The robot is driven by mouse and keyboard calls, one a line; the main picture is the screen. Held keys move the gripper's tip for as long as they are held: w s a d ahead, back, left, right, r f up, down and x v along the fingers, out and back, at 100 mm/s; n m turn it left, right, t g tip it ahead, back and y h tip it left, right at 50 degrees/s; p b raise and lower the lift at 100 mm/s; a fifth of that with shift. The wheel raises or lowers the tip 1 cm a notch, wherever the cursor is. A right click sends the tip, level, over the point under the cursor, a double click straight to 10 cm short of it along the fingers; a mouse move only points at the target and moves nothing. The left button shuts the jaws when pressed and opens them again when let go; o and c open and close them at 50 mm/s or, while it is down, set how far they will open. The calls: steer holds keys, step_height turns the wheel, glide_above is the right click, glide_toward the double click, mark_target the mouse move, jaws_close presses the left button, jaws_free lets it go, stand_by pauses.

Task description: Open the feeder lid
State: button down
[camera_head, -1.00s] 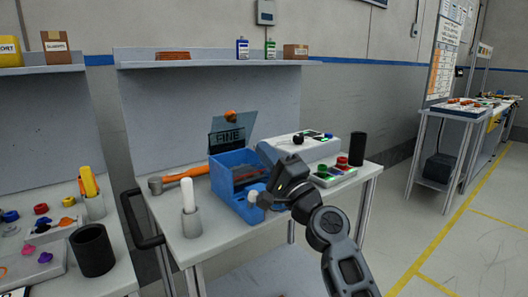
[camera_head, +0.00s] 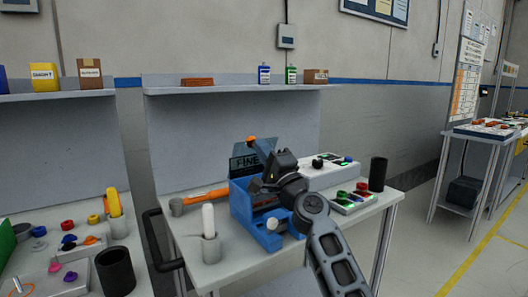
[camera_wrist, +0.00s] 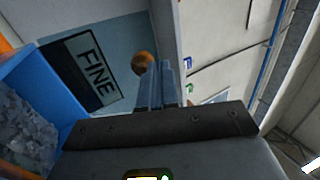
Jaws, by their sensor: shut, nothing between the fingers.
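The feeder is a blue box (camera_head: 243,207) on the middle bench, with its top open. Its see-through lid (camera_head: 238,165) stands raised at the back, carries a dark FINE label and has an orange knob (camera_head: 251,139) near its top. In the wrist view the lid (camera_wrist: 122,42), the knob (camera_wrist: 143,63) and the blue box wall (camera_wrist: 62,82) show at left, with grey pieces inside the box. My gripper (camera_head: 259,147) is shut and empty, its fingers (camera_wrist: 161,80) close beside the knob. I cannot tell whether they touch it or the lid.
A grey holder with a white stick (camera_head: 209,235) stands left of the feeder, and an orange-handled hammer (camera_head: 203,196) lies behind it. A white device (camera_head: 330,172), a button panel (camera_head: 352,201) and a black cylinder (camera_head: 377,174) stand to the right.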

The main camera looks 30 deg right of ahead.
steer(key=shift+r, duration=0.1)
steer(key=shift+w+r+g+p, duration=0.55)
steer(key=shift+w+p, duration=0.3)
steer(key=shift+p, duration=1.75)
steer(key=shift+w+r+g+p, duration=0.5)
steer(key=shift+w+p, duration=0.3)
steer(key=shift+p, duration=1.75)
steer(key=shift+f, duration=0.1)
